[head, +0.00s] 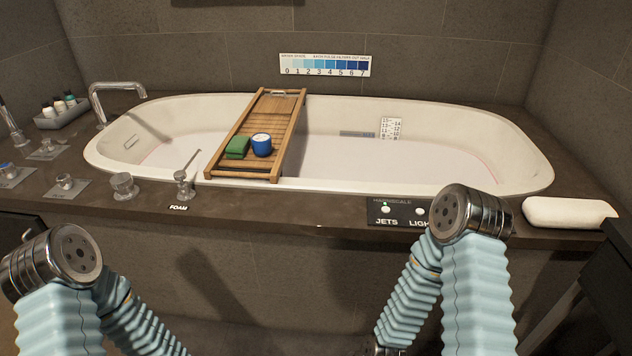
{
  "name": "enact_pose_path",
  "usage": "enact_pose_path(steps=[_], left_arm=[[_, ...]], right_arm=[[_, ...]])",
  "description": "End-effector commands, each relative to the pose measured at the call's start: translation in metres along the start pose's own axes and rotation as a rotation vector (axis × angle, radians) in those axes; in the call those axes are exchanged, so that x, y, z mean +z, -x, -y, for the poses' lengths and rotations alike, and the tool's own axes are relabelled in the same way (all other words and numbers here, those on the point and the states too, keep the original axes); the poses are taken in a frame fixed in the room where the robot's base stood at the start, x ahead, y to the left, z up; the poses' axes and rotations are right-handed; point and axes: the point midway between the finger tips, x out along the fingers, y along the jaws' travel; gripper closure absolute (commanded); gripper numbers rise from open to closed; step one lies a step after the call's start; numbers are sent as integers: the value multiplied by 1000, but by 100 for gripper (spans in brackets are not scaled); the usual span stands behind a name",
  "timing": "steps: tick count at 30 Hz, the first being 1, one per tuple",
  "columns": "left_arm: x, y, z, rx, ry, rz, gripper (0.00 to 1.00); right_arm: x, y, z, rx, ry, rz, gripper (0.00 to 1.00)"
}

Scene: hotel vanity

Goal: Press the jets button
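The jets button (385,209) is a small round pale button above the word JETS on a dark control panel (402,222) on the tub's front ledge. A small green light shows just above it.
The bathtub (110,140) carries a wooden caddy (245,125) with a green block (238,147) and blue cup (262,149). A FOAM lever (184,184) and several knobs stand on the left ledge. A white cushion (568,212) lies at right. The ledge left of the panel is clear.

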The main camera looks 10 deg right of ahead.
Motion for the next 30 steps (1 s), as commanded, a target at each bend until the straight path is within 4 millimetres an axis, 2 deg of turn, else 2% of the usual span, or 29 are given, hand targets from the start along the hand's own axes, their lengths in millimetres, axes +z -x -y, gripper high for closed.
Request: enact_pose_path(steps=[1, 9, 30], left_arm=[[0, 0, 0, 0, 0, 0, 17], [0, 0, 0, 0, 0, 0, 17], [0, 0, 0, 0, 0, 0, 17]], right_arm=[[0, 0, 0, 0, 0, 0, 57], [0, 0, 0, 0, 0, 0, 99], [0, 0, 0, 0, 0, 0, 100]])
